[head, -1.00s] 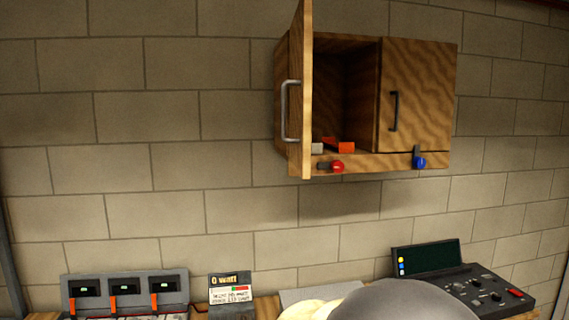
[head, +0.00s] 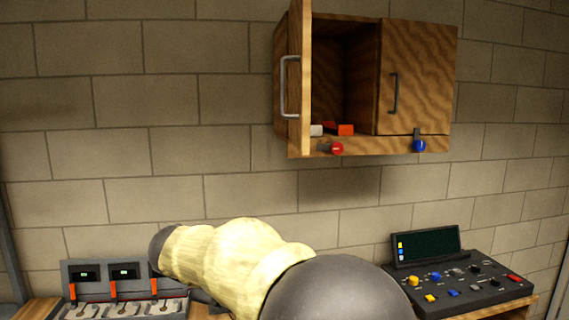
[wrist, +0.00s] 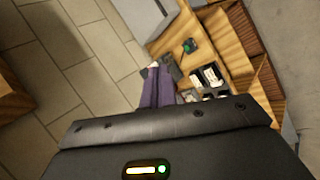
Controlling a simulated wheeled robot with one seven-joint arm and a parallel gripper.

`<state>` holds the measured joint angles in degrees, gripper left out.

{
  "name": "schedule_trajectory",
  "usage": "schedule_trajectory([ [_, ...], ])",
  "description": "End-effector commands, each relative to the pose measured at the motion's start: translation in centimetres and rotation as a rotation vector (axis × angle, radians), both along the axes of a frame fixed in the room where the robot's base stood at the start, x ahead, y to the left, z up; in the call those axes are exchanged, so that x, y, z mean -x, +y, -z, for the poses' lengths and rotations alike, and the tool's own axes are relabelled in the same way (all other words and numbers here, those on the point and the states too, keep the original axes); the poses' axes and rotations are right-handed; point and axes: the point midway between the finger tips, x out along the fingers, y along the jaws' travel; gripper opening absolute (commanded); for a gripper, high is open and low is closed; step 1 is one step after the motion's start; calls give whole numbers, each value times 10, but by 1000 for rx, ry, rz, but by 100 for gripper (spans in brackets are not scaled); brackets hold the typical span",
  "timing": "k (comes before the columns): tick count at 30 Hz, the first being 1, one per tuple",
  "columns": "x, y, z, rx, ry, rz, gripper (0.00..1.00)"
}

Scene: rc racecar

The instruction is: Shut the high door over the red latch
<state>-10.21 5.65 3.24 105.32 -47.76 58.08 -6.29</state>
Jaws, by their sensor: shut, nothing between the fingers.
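The wooden wall cabinet has its left door (head: 305,85) standing open, swung out toward me and seen nearly edge-on. Its grey bar handle (head: 289,87) is on the door's left-hand face. The red latch (head: 336,148) is on the cabinet's bottom strip, below the open compartment (head: 345,75). My gripper (wrist: 158,70) shows in the wrist view with its purple fingers together and nothing held. It points down over the bench area and floor. In the head view my arm is low, well below the cabinet; the gripper itself is not visible there.
The right door (head: 420,75) is shut above a blue latch (head: 419,146). A red-orange block (head: 341,129) and a pale block (head: 316,130) lie inside the open compartment. A control console (head: 465,280) and charger units (head: 125,285) stand on the bench. The wall left of the cabinet is clear.

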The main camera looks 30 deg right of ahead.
Motion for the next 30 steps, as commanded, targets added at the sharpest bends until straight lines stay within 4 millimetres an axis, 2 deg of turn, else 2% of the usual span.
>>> schedule_trajectory([
  [1,-14,0,-26,84,-42,-11,0],
  [3,-26,-2,-68,204,-97,-7,0],
  [5,-32,-3,-106,302,-152,10,0],
  [6,-33,-4,-132,365,-191,31,0],
  [9,-28,-2,-194,502,-293,103,0],
  [12,-13,0,-244,597,-382,189,0],
  [13,-8,1,-255,617,-403,212,0],
  [15,2,3,-274,649,-440,256,0],
  [18,9,2,-287,671,-464,290,0],
  [30,8,-1,-289,673,-465,293,0],
])
